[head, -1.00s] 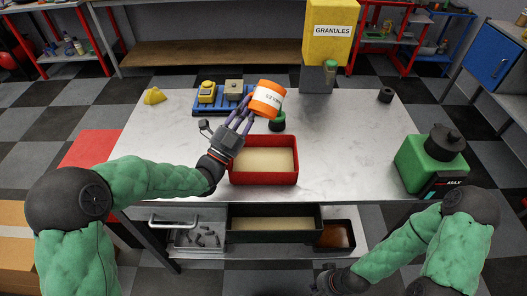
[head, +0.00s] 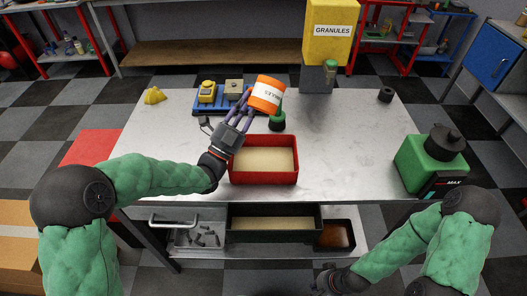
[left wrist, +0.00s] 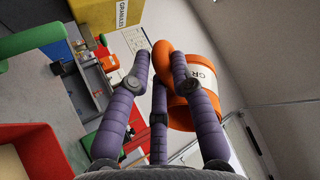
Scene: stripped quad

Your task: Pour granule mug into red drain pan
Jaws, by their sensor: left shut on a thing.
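The orange granule mug (head: 268,84) with a white label is held in the air, tilted, above the table behind the red drain pan. My left gripper (head: 243,107) is shut on it, with its purple fingers at the mug's left side. In the left wrist view the mug (left wrist: 190,116) sits between the fingers, its handle loop near their tips. The red drain pan (head: 264,178) stands at the table's front edge with a flat beige layer inside. The mug's inside is hidden. My right gripper (head: 325,284) is low at the bottom edge, dark and partly cut off.
A green-topped dark item (head: 277,122) stands just behind the pan. A blue tray (head: 220,106) with small devices and a yellow granules dispenser (head: 328,48) are at the back. The table right of the pan is clear.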

